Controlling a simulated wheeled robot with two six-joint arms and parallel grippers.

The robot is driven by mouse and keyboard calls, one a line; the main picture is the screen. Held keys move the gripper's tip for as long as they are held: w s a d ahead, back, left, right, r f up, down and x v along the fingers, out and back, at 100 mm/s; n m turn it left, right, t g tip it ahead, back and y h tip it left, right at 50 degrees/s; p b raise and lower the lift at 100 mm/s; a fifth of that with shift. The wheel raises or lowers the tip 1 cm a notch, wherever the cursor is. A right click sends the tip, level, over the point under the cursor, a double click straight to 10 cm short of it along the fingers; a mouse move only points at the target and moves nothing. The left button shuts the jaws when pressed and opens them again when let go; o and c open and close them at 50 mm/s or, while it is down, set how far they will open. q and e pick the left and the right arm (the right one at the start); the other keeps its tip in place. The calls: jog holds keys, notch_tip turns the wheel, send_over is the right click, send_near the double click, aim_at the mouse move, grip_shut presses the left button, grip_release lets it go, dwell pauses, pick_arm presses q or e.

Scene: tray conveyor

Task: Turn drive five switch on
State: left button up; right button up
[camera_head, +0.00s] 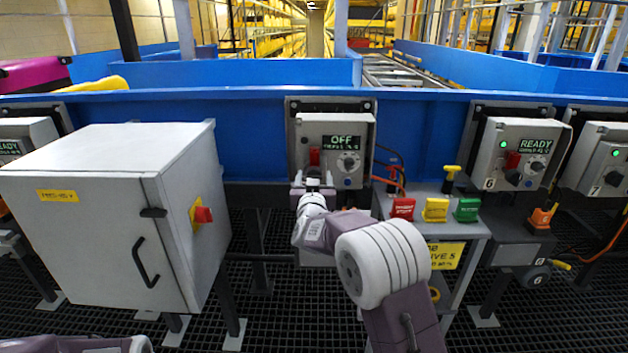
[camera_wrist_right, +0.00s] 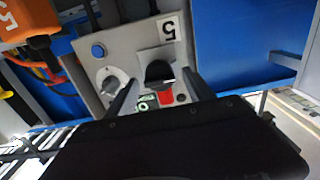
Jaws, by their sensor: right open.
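The drive five control box (camera_head: 335,128) is at the centre of the head view, on the blue conveyor side. Its display (camera_head: 342,141) reads OFF. In the right wrist view the box appears inverted, with a "5" label (camera_wrist_right: 170,28), a black knob (camera_wrist_right: 158,72), the red part (camera_wrist_right: 166,97) and the white dial (camera_wrist_right: 112,80). My right gripper (camera_head: 312,183) is open in front of the box, its fingers (camera_wrist_right: 162,78) on either side of the black knob. Contact cannot be told. My left gripper is out of view.
A grey cabinet (camera_head: 90,215) with a red and yellow switch stands to the left. A stand with red (camera_head: 402,208), yellow (camera_head: 436,210) and green (camera_head: 467,210) blocks is right of my right arm. Box 6 (camera_head: 520,150) reads READY. Orange cables hang beside box five.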

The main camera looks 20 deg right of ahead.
grip_shut()
jog(key=shift+m, duration=0.3)
jog(key=shift+d+f+m+b, duration=0.15)
jog(key=shift+m+b, duration=2.35)
jog(key=shift+m, duration=1.8)
jog(key=shift+d+f+m+b, duration=0.15)
jog(key=shift+m+b, duration=2.3)
jog(key=shift+m, duration=1.85)
jog(key=shift+a, duration=0.1)
